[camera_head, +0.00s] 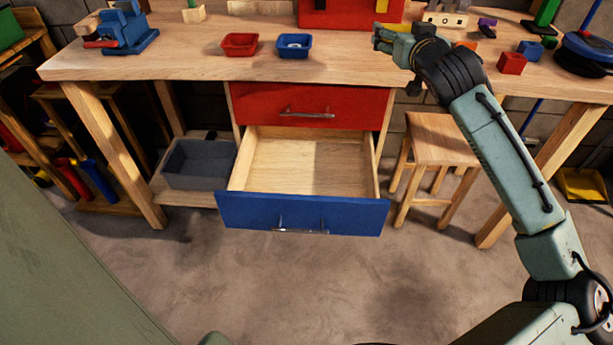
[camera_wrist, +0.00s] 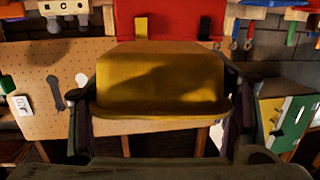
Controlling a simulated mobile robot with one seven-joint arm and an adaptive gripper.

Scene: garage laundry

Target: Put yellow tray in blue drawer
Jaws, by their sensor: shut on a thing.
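The yellow tray (camera_wrist: 160,82) fills the middle of the wrist view, between the two dark fingers of my gripper (camera_wrist: 160,95). My gripper is shut on it. In the head view my gripper (camera_head: 382,38) is over the workbench at upper right, and a small yellow part of the tray (camera_head: 397,27) shows behind it; the rest is hidden. The blue drawer (camera_head: 300,213) is pulled open below the bench, to the lower left of my gripper. Its wooden inside is empty.
A closed red drawer (camera_head: 345,103) sits above the blue one. A red tray (camera_head: 240,45) and a blue tray (camera_head: 293,46) stand on the workbench (camera_head: 180,65). A wooden stool (camera_head: 445,130) is right of the drawer, a grey bin (camera_head: 198,168) left. The floor in front is clear.

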